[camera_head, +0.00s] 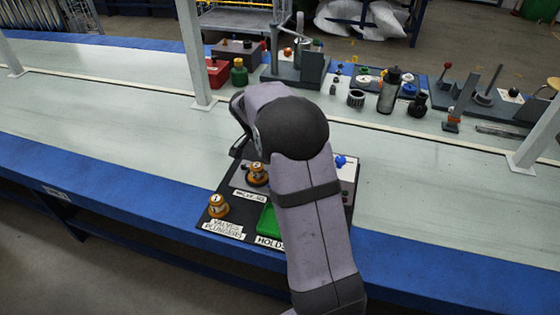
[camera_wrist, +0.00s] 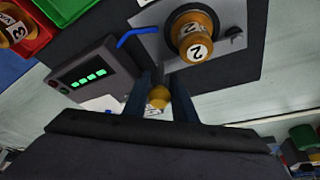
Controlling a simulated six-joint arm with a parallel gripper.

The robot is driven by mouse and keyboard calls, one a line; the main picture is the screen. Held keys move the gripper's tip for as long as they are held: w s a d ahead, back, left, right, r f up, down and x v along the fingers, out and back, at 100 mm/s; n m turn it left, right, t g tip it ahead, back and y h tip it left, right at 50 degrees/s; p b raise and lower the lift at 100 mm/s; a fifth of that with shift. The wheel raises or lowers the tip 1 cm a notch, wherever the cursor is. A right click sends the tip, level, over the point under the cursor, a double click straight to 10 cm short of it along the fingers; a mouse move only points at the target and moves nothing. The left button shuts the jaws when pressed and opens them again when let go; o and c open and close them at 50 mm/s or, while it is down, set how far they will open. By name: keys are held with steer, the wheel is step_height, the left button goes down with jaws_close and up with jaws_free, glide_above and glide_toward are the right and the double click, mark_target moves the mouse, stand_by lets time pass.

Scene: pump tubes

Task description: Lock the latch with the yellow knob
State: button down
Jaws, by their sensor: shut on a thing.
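In the wrist view my gripper (camera_wrist: 160,92) has its two dark fingers on either side of a small yellow knob (camera_wrist: 157,97) and is shut on it. The latch under the knob is largely hidden by the fingers, so its position cannot be told. A brass valve plunger marked 2 (camera_wrist: 193,35) sits on a grey plate (camera_wrist: 232,12) just beyond the fingers. In the head view the same plunger (camera_head: 257,174) shows left of my arm; my arm hides the knob and most of the gripper there.
A box with a green display (camera_wrist: 90,77) and a blue bent piece (camera_wrist: 137,36) are close to the fingers. Tools and bottles (camera_head: 388,90) line the far edge. The left bench is clear.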

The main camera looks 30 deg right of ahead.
steer(key=shift+a, duration=0.1)
steer(key=c, duration=1.5)
jaws_free()
steer(key=v, duration=0.7)
steer(key=shift+r+p, duration=0.2)
steer(key=shift+p, duration=0.15)
steer(key=shift+s, duration=0.1)
steer(key=s+a+f+n, duration=0.1)
steer(key=s+a+n, duration=0.1)
steer(key=s, duration=0.1)
steer(key=s+a+f+n+y, duration=0.1)
steer(key=s+a+n, duration=0.2)
steer(key=s, duration=0.1)
steer(key=s+a+f+n+y, duration=0.1)
steer(key=s+a+n, duration=0.1)
steer(key=s, duration=0.1)
steer(key=shift+s+a+f+n, duration=0.25)
steer(key=shift+s+f+n, duration=0.05)
steer(key=shift+s+n, duration=0.1)
steer(key=s+a+f+n+y, duration=0.1)
steer(key=s+a+f+n, duration=0.2)
steer(key=s, duration=0.4)
steer(key=s+a+f+n+y, duration=0.2)
steer(key=s+a+n, duration=0.1)
steer(key=s+n, duration=0.3)
steer(key=shift+m+g, duration=0.4)
steer(key=r+p, duration=2.5)
steer(key=shift+s+r, duration=0.3)
steer(key=shift+s, duration=0.05)
